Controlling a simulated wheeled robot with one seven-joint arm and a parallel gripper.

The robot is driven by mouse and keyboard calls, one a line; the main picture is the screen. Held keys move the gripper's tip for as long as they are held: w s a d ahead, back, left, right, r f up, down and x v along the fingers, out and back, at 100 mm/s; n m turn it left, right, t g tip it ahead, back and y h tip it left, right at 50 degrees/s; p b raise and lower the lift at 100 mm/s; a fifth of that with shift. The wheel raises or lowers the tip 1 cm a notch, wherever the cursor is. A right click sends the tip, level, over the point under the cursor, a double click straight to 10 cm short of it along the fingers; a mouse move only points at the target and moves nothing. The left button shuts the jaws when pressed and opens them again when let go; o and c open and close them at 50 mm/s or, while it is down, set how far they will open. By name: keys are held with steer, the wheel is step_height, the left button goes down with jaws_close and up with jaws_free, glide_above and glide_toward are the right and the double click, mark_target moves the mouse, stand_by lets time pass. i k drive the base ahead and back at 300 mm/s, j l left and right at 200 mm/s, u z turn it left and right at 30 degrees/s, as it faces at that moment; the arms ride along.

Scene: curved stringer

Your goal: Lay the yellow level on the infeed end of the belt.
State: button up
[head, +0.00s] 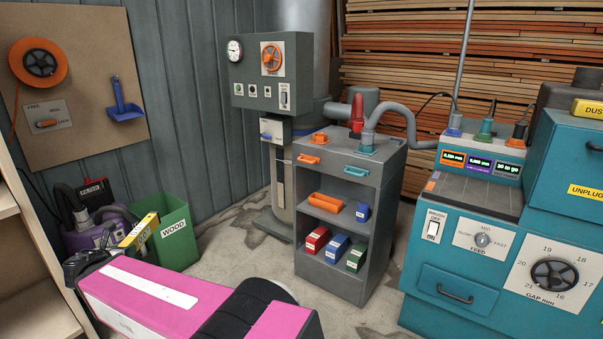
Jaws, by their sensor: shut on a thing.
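The yellow level (142,230) shows at the left in front of the green bin, tilted with its far end up to the right. My gripper (112,254), dark and partly hidden behind my magenta arm, is shut on the level's near end. The exact grip of the fingers is too small to tell. The belt (478,190) is a dark flat strip on top of the teal machine at the right. My gripper and the level are far to the left of it. Nothing is seen lying on the belt.
A grey shelf cart (347,226) with bins, hoses and a red tool stands between my arm and the teal machine (460,275). The green WOOD bin (178,238) and a purple vacuum (90,234) stand by the left wall. Some concrete floor (240,275) is clear.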

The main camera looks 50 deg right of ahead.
mark_target(475, 191)
steer(key=i+z, duration=0.1)
steer(key=z, duration=1.45)
